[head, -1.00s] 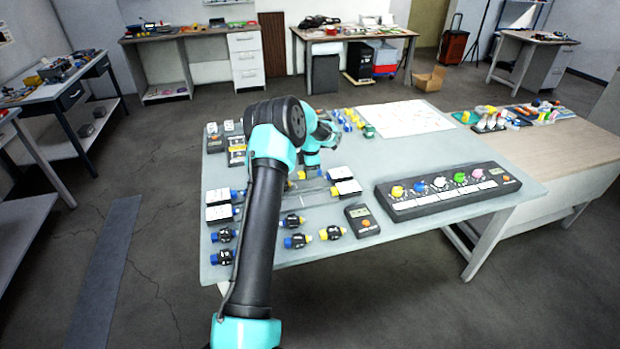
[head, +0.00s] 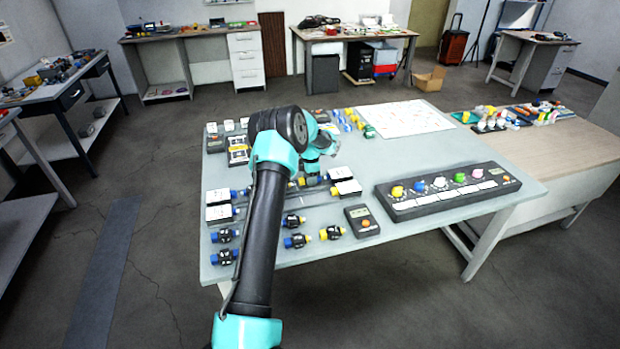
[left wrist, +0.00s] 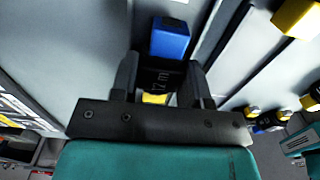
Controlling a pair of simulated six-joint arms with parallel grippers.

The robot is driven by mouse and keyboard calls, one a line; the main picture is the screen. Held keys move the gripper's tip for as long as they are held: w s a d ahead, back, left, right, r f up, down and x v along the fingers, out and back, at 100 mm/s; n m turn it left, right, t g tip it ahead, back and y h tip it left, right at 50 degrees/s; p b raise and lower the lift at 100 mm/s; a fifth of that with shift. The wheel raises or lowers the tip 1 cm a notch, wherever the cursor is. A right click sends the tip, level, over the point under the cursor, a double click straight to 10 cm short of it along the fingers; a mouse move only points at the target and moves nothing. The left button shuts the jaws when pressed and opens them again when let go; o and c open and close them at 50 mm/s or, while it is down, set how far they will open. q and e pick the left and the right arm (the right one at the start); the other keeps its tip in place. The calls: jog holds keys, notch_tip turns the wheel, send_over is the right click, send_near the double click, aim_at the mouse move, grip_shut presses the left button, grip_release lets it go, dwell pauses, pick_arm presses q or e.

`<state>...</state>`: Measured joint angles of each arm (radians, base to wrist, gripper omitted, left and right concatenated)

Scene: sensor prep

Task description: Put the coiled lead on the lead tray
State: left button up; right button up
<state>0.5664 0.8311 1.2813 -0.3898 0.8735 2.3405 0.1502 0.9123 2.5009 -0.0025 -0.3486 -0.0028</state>
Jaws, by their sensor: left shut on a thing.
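My left gripper (head: 312,172) is low over the rear of the bench's left half. It also shows in the left wrist view (left wrist: 160,76), shut on a small black-bodied piece with a blue end (left wrist: 170,38) and a yellow end. A light label with unclear characters is on its body. No coil shows on this piece. I cannot make out a coiled lead elsewhere, or tell which holder is the lead tray. Long narrow rails with white label blocks (head: 347,188) lie beside and in front of the gripper. My right gripper is not in view.
Several blue-black-yellow pieces (head: 294,241) lie along the front left. A small handheld meter (head: 362,221) and a long dark panel with coloured knobs (head: 447,190) stand to the right. A white printed sheet (head: 408,118) lies at the back. The bench is clear between sheet and panel.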

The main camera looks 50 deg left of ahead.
pick_arm(q)
jog(key=o, duration=1)
jog(key=shift+f, duration=0.1)
jog(key=shift+c, duration=0.2)
notch_tip(320, 180, up, 12)
